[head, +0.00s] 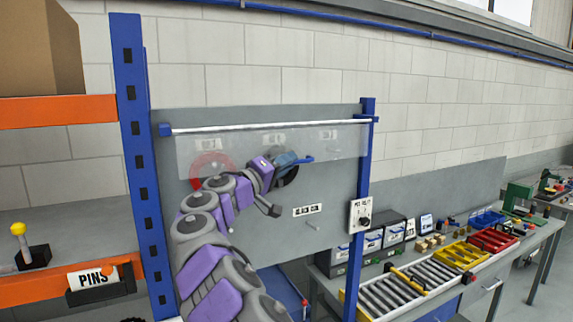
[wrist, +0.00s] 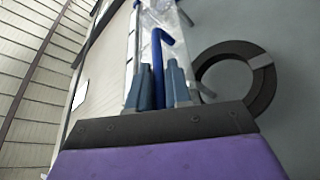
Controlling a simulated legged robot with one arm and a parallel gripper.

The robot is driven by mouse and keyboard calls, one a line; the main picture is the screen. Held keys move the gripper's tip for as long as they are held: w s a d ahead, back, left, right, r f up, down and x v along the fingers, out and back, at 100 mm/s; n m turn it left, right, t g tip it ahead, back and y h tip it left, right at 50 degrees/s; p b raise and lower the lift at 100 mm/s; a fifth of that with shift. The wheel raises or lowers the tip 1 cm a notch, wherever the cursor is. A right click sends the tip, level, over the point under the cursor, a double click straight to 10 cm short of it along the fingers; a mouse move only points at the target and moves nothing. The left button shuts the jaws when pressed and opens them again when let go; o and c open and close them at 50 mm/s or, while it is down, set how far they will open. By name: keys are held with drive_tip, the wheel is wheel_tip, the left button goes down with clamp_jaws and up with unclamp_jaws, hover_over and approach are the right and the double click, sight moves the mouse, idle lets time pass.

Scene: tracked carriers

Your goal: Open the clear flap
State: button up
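The clear flap (head: 340,143) hangs from a white rod between two blue posts, in front of a grey board. Its lower edge hangs free across the board. My gripper (head: 288,160) is at the flap's lower middle, with its fingers closed around a blue bent rod (head: 305,159). In the wrist view the blue rod (wrist: 158,65) stands between my two blue-grey fingers (wrist: 160,88), its bent end past the tips. Clear, shiny material (wrist: 160,18) shows just beyond it. I cannot tell whether the rod touches the flap.
A dark ring (wrist: 237,78) is on the board beside my fingers. A red ring (head: 208,165) shows behind the flap at left. A switch box (head: 361,215) is on the right post. An orange shelf (head: 60,110) stands left; a bench with trays (head: 460,255) stands right.

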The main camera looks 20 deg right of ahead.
drive_tip(key=shift+a, duration=0.1)
clamp_jaws()
drive_tip(key=shift+f, duration=0.1)
